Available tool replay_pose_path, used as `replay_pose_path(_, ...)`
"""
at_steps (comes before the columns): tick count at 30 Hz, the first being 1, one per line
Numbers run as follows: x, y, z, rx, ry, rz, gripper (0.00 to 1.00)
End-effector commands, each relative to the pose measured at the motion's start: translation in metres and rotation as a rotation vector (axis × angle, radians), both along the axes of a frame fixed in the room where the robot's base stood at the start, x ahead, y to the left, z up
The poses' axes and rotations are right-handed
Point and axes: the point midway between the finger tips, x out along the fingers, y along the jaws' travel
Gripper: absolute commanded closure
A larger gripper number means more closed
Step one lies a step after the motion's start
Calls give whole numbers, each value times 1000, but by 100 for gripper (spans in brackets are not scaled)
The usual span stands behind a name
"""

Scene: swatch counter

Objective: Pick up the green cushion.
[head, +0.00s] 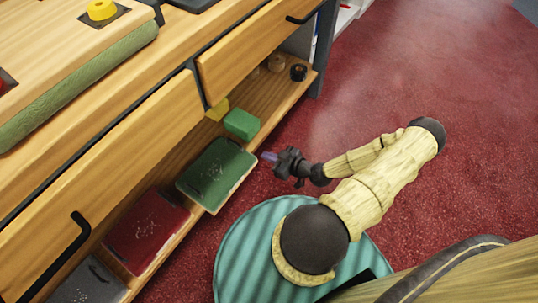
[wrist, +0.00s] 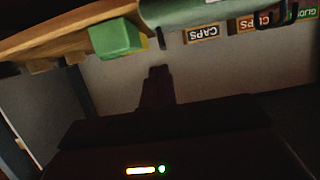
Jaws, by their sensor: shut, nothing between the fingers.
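The small bright green block (head: 241,124), which looks like the green cushion, rests on the low wooden shelf, beside a dark green bin. The wrist view also shows this green block (wrist: 115,38) at the upper left, at the shelf's edge. My gripper (head: 268,157) is shut and empty, out in front of the shelf, close to the block but apart from it. In the wrist view my gripper's dark fingers (wrist: 158,73) point toward the shelf, with the block to their upper left.
The dark green bin (head: 217,172), a red bin (head: 146,230) and a grey bin (head: 88,284) line the shelf. A yellow block (head: 217,109) sits behind the cushion. Wooden drawers (head: 258,48) overhang the shelf. Red floor (head: 430,75) is clear to the right.

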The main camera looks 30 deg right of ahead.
Motion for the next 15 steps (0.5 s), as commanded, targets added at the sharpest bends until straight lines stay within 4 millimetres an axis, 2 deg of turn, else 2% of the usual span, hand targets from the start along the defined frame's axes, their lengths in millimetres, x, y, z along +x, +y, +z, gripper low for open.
replay_pose_path(3,0,0,0,0,0,0,100)
replay_pose_path(4,0,0,0,0,0,0,96)
replay_pose_path(9,-1,2,1,-9,33,22,64)
replay_pose_path(15,-9,5,7,-63,219,113,64)
